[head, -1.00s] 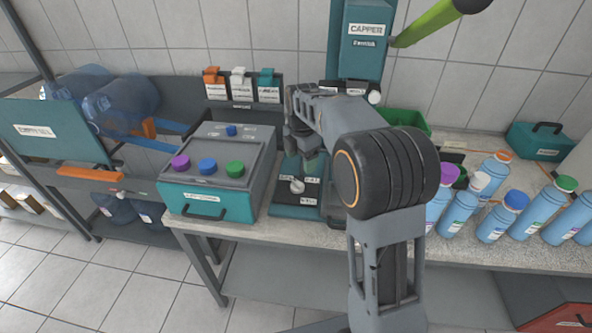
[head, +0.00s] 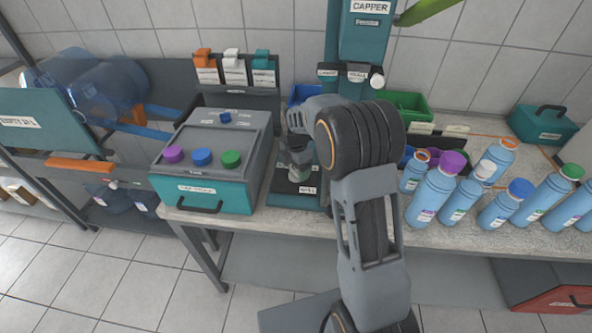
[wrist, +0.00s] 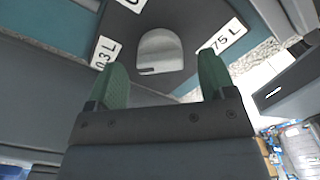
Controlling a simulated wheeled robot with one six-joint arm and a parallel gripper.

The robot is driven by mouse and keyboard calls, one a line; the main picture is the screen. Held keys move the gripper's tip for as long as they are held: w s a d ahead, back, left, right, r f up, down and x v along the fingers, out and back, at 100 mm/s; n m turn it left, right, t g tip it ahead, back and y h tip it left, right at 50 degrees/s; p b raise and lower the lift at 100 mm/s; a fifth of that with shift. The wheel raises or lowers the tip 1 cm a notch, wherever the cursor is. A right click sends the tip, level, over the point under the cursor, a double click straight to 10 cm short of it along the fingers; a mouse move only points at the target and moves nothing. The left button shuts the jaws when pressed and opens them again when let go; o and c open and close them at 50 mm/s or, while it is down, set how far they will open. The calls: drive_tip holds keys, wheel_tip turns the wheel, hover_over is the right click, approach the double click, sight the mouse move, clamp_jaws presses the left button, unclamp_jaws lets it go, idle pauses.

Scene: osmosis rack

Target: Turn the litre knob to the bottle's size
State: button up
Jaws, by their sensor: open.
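The litre knob (wrist: 160,48) is a pale grey disc on a dark plate (wrist: 180,82). A small dark mark shows near its lower edge. Around it are a 0.3 L label (wrist: 105,52), a label ending in 75 L (wrist: 224,37) and one cut off at the top. My gripper (wrist: 163,64) is open, its green fingers on either side of the knob in the picture; I cannot tell whether they touch it. Several blue bottles (head: 433,195) stand on the right of the bench.
The capper (head: 362,45) rises behind. A green bin (head: 405,104) stands behind my arm, and a teal case (head: 543,124) at the back right.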

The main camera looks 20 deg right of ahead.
drive_tip(key=shift+f, duration=0.8)
drive_tip(key=shift+c, duration=0.3)
drive_tip(key=c, duration=0.9)
